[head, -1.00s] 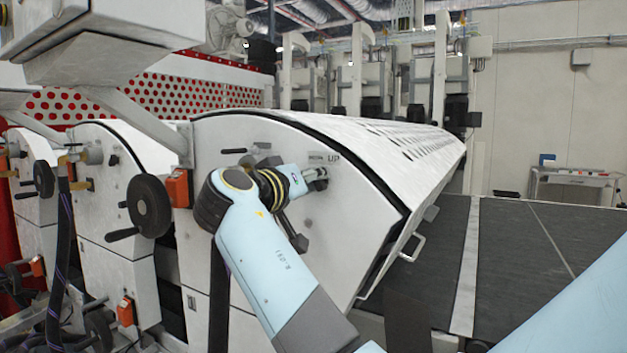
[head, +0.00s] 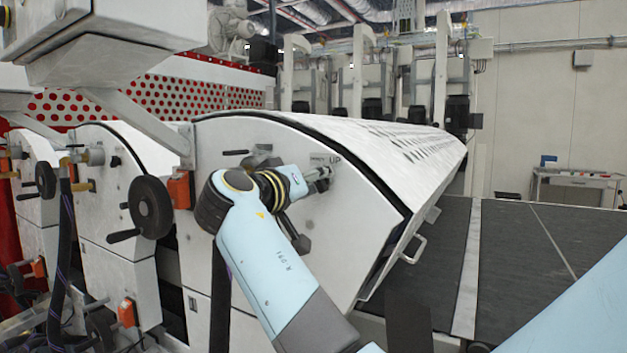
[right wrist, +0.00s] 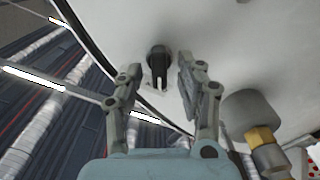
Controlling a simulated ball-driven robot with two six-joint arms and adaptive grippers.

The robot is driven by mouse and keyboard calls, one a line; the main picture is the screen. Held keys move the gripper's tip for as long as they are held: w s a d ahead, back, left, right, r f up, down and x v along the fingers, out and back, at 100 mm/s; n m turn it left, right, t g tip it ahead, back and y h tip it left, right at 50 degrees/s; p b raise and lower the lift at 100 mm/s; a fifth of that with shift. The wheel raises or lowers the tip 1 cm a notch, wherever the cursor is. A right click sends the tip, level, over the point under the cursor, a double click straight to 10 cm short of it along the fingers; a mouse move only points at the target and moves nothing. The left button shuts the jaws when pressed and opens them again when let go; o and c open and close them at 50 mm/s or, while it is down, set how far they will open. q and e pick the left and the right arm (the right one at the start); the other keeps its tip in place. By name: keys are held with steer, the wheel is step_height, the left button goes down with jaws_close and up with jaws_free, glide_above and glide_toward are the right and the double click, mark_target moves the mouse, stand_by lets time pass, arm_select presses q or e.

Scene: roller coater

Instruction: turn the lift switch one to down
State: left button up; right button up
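The lift switch (right wrist: 157,58) is a small black knob with a lever, on the white curved panel (head: 370,215). In the right wrist view it lies between the fingers of my right gripper (right wrist: 160,72), with gaps on both sides. The fingers are open and do not visibly touch it. In the head view my right gripper (head: 322,174) is at the panel face, just below the "UP" label (head: 335,162), and it hides the switch. My left gripper is not in view.
A dark handwheel (head: 150,207) and an orange box (head: 180,189) are left of the panel. A metal handle (head: 414,250) sticks out at its right edge. In the right wrist view a grey cylinder with a brass fitting (right wrist: 260,136) is close to the right finger.

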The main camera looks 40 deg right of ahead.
step_height(320, 180, up, 10)
stand_by(0.4)
stand_by(0.3)
